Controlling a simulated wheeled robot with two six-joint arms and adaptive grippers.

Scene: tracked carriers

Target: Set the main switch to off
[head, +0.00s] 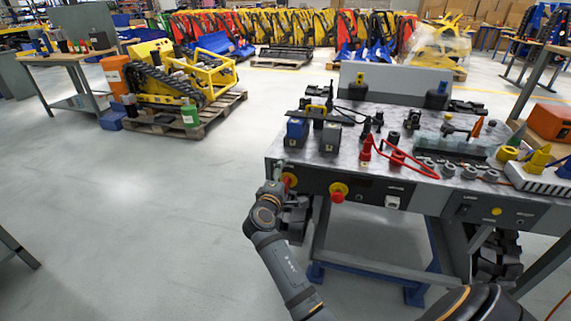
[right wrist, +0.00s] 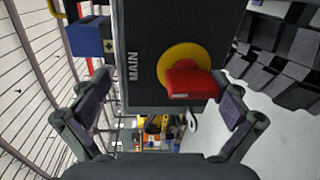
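The main switch (right wrist: 190,80) has a red handle on a yellow round plate. It sits on a dark panel marked MAIN (right wrist: 133,67), whose lettering runs up the right wrist picture. The handle lies roughly across the line of that lettering. My right gripper (right wrist: 163,84) is open, its two fingers wide apart on either side. The handle shows between them, nearer the right-hand finger, and I see no clear contact. In the head view the main switch (head: 290,180) is at the bench's left front corner, with my right gripper (head: 279,184) right at it. My left gripper is not in view.
A second red knob on yellow (head: 338,192) is just right of the main switch on the bench front. A blue block (head: 297,130) stands on the bench top (head: 280,152) above the switch. Dark ribbed pieces (right wrist: 275,65) are close by. Floor left of the bench is clear.

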